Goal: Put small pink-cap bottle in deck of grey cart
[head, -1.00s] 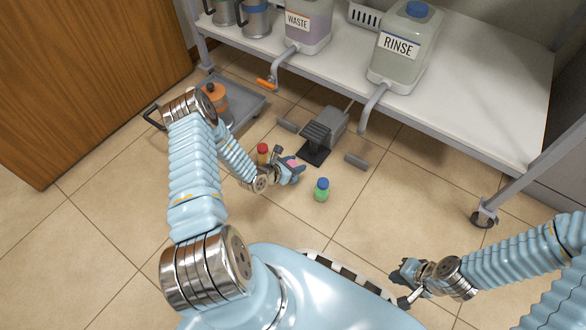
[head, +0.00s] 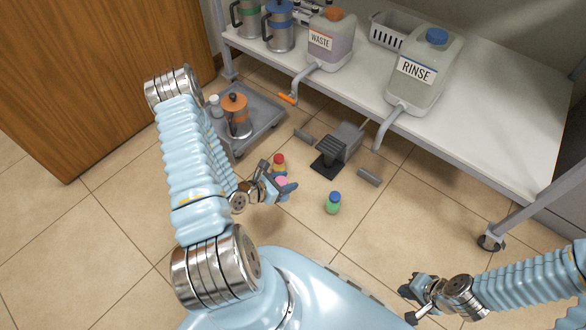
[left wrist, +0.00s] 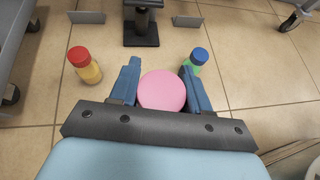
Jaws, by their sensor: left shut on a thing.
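The small pink-cap bottle (head: 282,183) is between the fingers of my left gripper (head: 280,189), which is shut on it. Its round pink cap (left wrist: 162,90) fills the gap between the blue fingers in the left wrist view; the cap and gripper hide most of the body. The grey cart (head: 262,104) stands on the floor at the back left of the gripper, its low deck holding an orange-banded pot (head: 236,116) and a small white-topped bottle (head: 215,106). My right gripper (head: 410,302) is at the lower right, well away from the bottle; its jaw opening is unclear.
A red-cap yellow bottle (head: 279,164) stands just behind the left gripper. A blue-cap green bottle (head: 333,204) stands to its right. A grey pedal device (head: 340,146) sits behind them. A white-topped table (head: 490,100) with WASTE (head: 332,42) and RINSE (head: 425,72) jugs overhangs at the back.

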